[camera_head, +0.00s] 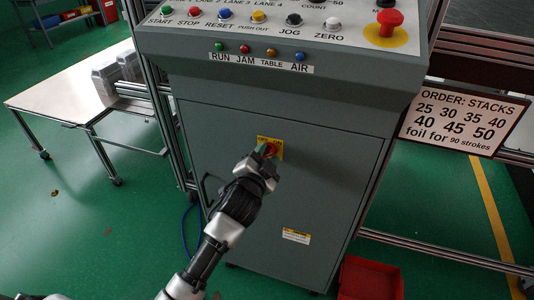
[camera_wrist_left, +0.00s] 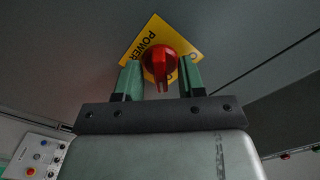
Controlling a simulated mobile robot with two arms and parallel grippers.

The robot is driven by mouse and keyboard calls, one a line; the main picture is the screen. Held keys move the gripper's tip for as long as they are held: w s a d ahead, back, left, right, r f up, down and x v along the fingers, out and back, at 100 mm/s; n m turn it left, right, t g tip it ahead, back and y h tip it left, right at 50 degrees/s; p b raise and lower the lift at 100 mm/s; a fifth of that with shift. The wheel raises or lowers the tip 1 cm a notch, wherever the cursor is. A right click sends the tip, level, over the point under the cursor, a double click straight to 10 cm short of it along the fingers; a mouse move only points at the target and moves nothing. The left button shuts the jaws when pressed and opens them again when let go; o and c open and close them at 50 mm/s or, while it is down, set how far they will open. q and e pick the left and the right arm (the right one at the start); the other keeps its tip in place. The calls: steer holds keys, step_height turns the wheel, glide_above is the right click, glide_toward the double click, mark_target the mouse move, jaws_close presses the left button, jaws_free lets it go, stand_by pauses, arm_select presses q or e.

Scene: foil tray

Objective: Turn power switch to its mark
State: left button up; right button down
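The power switch is a red rotary knob (camera_wrist_left: 158,64) on a yellow plate (camera_wrist_left: 190,48) marked POWER, fixed to the grey cabinet door. In the head view the switch (camera_head: 268,149) is partly hidden behind my left gripper (camera_head: 264,158). In the left wrist view the two green fingers of my left gripper (camera_wrist_left: 160,82) stand apart, one on each side of the knob. A gap shows at least on the right side of the knob; contact on the left cannot be told. The knob's grip ridge points toward the gripper. The mark on the plate cannot be made out. My right gripper is not in view.
The control panel (camera_head: 290,40) with buttons and lamps overhangs the door. A door handle (camera_head: 207,188) is left of the switch. A red bin (camera_head: 370,279) stands on the floor at lower right, and a table (camera_head: 62,100) stands at left.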

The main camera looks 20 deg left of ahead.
arm_select(q)
steer(key=shift+w, duration=0.45)
steer(key=shift+c, duration=0.3)
jaws_close()
